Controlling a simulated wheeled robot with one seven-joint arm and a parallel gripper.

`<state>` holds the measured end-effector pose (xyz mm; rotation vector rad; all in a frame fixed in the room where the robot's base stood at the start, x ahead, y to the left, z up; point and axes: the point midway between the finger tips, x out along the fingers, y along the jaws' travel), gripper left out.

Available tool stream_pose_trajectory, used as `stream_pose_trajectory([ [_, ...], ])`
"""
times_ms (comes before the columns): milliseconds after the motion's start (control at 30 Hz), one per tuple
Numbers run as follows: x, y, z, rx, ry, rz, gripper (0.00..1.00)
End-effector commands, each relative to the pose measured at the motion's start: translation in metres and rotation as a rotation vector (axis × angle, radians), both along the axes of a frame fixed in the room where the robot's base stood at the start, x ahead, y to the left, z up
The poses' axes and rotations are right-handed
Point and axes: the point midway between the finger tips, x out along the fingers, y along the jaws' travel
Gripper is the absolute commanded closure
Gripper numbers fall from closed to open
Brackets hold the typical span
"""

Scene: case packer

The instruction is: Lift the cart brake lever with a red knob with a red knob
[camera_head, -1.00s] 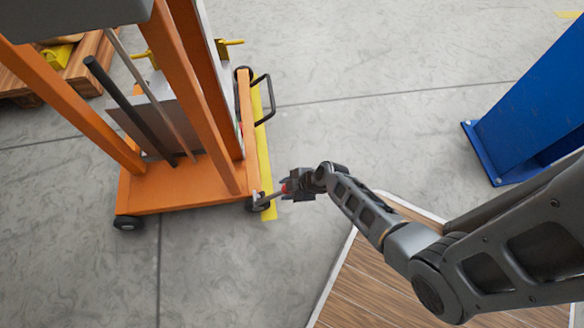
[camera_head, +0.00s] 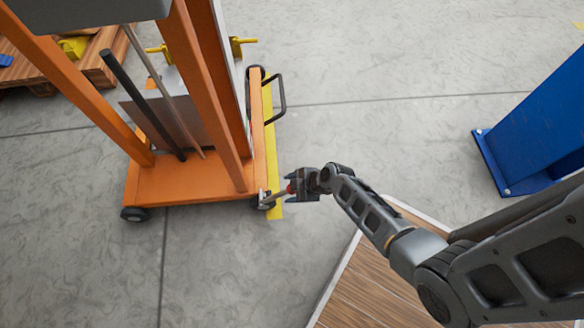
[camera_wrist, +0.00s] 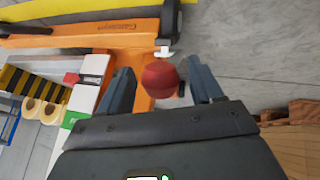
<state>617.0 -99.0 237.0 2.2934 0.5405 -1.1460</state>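The orange cart (camera_head: 190,187) stands at the left in the head view. Its brake lever (camera_head: 276,196) sticks out from the lower right corner beside a wheel and ends in a red knob (camera_head: 291,188). My gripper (camera_head: 292,186) is at the knob. In the wrist view the round red knob (camera_wrist: 160,80) sits between the two spread fingers of my gripper (camera_wrist: 162,86), with a gap showing on each side. The gripper is open and does not clamp the knob. The lever's rod is mostly hidden behind the knob in the wrist view.
A blue post with a foot plate (camera_head: 510,160) stands at the right. A wooden-topped platform (camera_head: 370,275) lies below my arm. A black handle loop (camera_head: 280,97) juts from the cart's right side. A pallet (camera_head: 95,65) is at upper left. Grey floor between is clear.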

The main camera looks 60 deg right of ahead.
Motion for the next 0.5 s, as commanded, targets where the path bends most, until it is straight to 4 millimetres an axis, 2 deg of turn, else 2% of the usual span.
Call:
stream_pose_trajectory([
  [267,-0.004,0.0,0.006,0.0,0.001,-0.001,0.35],
  [500,-0.025,-0.004,0.038,-0.001,0.001,0.0,0.35],
])
